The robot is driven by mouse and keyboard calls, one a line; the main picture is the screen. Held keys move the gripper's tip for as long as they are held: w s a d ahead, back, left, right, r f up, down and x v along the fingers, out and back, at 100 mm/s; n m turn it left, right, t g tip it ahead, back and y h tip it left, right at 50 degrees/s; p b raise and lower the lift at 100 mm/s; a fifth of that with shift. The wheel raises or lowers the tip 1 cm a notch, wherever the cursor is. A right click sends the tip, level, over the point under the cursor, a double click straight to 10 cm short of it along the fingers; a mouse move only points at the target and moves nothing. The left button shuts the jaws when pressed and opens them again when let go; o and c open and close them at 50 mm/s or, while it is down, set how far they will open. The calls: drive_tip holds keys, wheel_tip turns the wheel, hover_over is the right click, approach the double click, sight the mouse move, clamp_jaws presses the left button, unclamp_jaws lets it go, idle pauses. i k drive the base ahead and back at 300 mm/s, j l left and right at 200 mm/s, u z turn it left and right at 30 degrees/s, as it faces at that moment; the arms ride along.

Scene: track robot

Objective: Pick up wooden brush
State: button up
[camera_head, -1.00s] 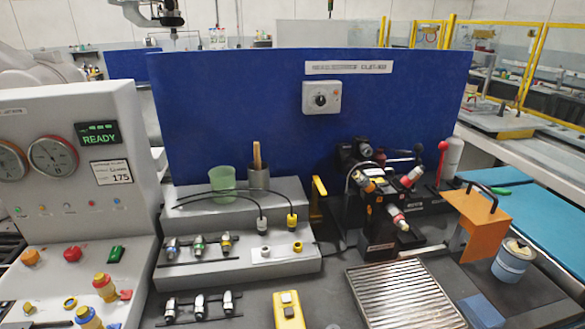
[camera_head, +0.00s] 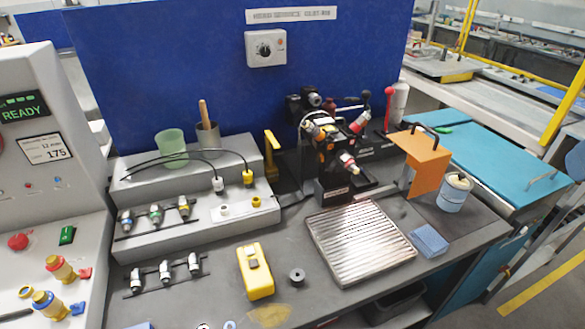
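The cup stands on the upper step of a grey stepped block, in front of the blue panel. A translucent green cup (camera_head: 171,147) stands just left of it. My gripper is not in view.
Black cables with connectors lie on the stepped block (camera_head: 235,222) in front of the cups. A yellow device (camera_head: 255,271), a ribbed metal tray (camera_head: 360,243) and an orange bracket (camera_head: 420,160) stand on the bench. A grey control console (camera_head: 45,130) is at left.

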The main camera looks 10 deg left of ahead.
sight(203, 107)
drive_tip(key=i+j+u, duration=0.1)
drive_tip(key=j+u, duration=0.35)
drive_tip(key=i+j+u, duration=0.15)
drive_tip(key=u, duration=0.35)
drive_tip(key=j, duration=0.15)
